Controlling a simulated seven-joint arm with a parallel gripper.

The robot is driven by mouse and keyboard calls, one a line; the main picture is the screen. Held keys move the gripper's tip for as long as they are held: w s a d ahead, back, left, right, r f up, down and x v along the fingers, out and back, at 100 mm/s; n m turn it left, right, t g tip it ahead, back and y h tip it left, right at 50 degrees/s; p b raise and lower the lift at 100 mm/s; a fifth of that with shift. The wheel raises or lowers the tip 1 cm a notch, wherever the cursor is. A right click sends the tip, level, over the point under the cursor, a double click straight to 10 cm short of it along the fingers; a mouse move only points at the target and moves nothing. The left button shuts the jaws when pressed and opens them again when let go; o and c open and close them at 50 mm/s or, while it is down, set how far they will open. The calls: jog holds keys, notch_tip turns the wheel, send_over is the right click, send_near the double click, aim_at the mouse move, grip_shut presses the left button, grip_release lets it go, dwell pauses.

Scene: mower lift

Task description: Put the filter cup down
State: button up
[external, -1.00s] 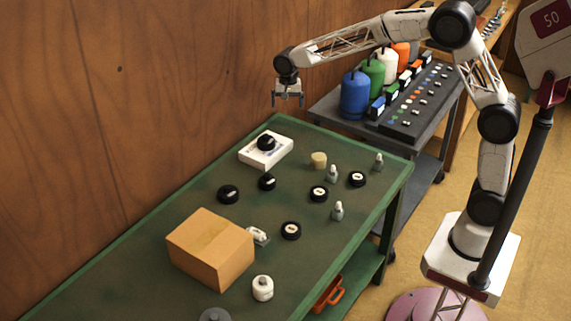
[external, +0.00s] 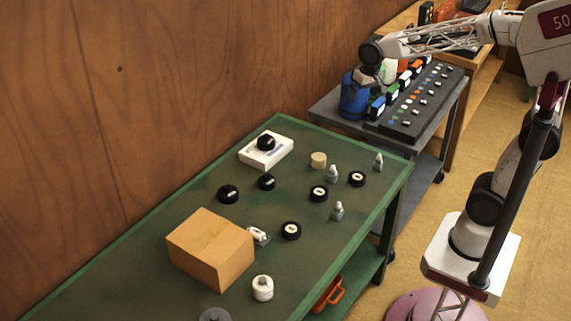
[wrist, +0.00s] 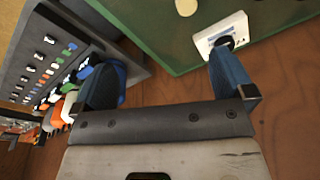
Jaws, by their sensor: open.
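My gripper (external: 362,80) is open, in front of or above the blue canister (external: 354,102) on the grey cart; its fingers blend with the canister there. In the wrist view my gripper (wrist: 160,62) has its two blue fingers wide apart with nothing between them. A white pot with a grey top (external: 263,289) stands near the front. I cannot tell which of these is the filter cup.
A cardboard box (external: 207,249) stands on the green table (external: 150,231), among several black round parts and grey bottle-shaped pieces. The grey cart (external: 327,106) holds canisters and a dark panel (external: 420,103) of small parts. The wooden wall (external: 180,80) runs close behind.

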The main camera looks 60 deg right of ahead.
jog(key=s+d+f+n, duration=0.1)
jog(key=s+f+n, duration=0.1)
jog(key=s, duration=1)
jog(key=s+d+f+n+t, duration=0.1)
jog(key=s+f+n, duration=0.1)
jog(key=s, duration=1)
jog(key=shift+s+d+f+n, duration=0.15)
jog(key=shift+s+d+n, duration=0.15)
jog(key=shift+n, duration=0.1)
dwell(5.2)
